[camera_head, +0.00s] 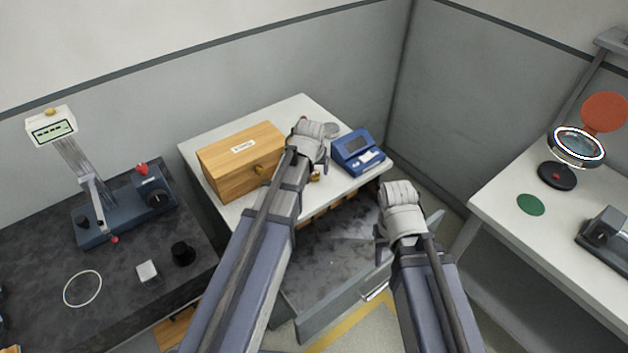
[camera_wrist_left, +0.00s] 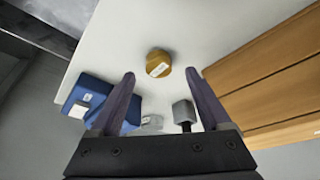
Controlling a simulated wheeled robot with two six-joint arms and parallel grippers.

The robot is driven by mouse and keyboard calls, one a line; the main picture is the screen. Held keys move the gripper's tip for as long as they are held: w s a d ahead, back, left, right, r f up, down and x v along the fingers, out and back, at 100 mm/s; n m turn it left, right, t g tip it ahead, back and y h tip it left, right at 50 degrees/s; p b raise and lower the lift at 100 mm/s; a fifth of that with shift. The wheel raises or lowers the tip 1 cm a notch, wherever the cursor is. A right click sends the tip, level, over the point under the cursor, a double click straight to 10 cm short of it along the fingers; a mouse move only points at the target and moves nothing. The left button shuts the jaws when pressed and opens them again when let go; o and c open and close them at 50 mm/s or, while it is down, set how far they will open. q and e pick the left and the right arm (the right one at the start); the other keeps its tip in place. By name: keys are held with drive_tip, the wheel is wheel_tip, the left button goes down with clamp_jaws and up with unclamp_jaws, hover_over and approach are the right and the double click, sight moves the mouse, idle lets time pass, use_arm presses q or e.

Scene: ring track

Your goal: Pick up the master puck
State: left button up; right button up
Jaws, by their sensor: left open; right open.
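A brass-coloured faceted puck with a white label, which looks like the master puck (camera_wrist_left: 158,63), sits on the white table top in the left wrist view. In the head view only a small gold part (camera_head: 316,175) shows below my left gripper (camera_head: 308,138), which hides the rest. In the left wrist view the two fingers of my left gripper (camera_wrist_left: 159,82) are spread, with the puck ahead of the gap between their tips. The puck is not held. My right gripper (camera_head: 402,196) is open, in front of the table's right side, above the open drawer area.
A wooden box (camera_head: 240,160) stands on the white table (camera_head: 300,104) left of my left gripper. A blue device (camera_head: 358,150) stands to its right. A grey block (camera_wrist_left: 183,111) lies near the fingers. An open drawer (camera_head: 335,265) juts out below.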

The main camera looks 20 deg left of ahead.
sight(314, 174)
use_arm(q)
drive_tip(key=b+x, duration=0.2)
drive_tip(key=x, duration=0.1)
drive_tip(key=shift+d+f, duration=0.1)
use_arm(e)
wheel_tip(314, 174, down, 3)
drive_tip(key=shift+r, duration=0.15)
use_arm(q)
drive_tip(key=shift+s, duration=0.1)
drive_tip(key=shift+c, duration=0.3)
clamp_jaws()
